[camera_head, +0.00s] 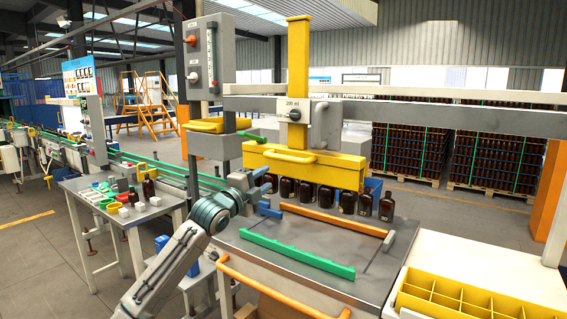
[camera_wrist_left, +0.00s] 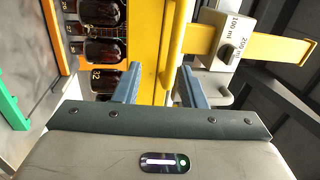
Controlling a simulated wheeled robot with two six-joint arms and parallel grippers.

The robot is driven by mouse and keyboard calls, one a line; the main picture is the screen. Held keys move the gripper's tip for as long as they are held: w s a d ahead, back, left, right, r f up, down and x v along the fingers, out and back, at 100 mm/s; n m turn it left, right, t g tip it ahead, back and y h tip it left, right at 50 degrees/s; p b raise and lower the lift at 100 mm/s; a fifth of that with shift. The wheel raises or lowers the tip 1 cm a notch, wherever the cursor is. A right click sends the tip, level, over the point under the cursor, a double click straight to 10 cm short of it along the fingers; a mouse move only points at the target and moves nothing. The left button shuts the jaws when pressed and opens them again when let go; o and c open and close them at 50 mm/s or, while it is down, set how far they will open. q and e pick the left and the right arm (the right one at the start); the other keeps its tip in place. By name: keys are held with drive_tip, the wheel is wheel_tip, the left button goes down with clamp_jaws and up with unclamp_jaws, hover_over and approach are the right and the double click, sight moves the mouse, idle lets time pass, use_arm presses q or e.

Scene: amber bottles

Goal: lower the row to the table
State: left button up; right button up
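A row of several amber bottles (camera_head: 325,198) hangs below a yellow lifting head (camera_head: 303,168) over the grey table (camera_head: 335,236). I cannot tell for sure how much gap lies under them. The head has a yellow handle (camera_head: 282,156) in front and sits on a yellow upright (camera_head: 298,60). My left gripper (camera_head: 264,191) is at the left end of the row, its blue fingers apart. In the left wrist view its fingers (camera_wrist_left: 160,68) point toward the yellow handle (camera_wrist_left: 176,45), without visibly closing on it. Bottles (camera_wrist_left: 104,50) show there too. My right gripper is out of view.
A green rail (camera_head: 297,255) and an orange rail (camera_head: 333,220) lie on the table. A yellow divided crate (camera_head: 475,300) is at the lower right. A side table (camera_head: 125,210) with small items stands left. A grey beam (camera_head: 430,115) crosses behind the upright.

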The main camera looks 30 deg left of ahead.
sight(282, 158)
use_arm(q)
drive_tip(key=w+r+p, duration=0.1)
drive_tip(key=w, duration=0.2)
drive_tip(key=w+r+p, duration=0.1)
drive_tip(key=w+p, duration=0.1)
drive_tip(key=w, duration=0.1)
drive_tip(key=w+r+p, duration=0.2)
drive_tip(key=w, duration=0.1)
drive_tip(key=shift+d, duration=0.1)
drive_tip(key=shift+w, duration=0.65)
drive_tip(key=shift+c, duration=0.5)
drive_tip(key=c, duration=0.7)
clamp_jaws()
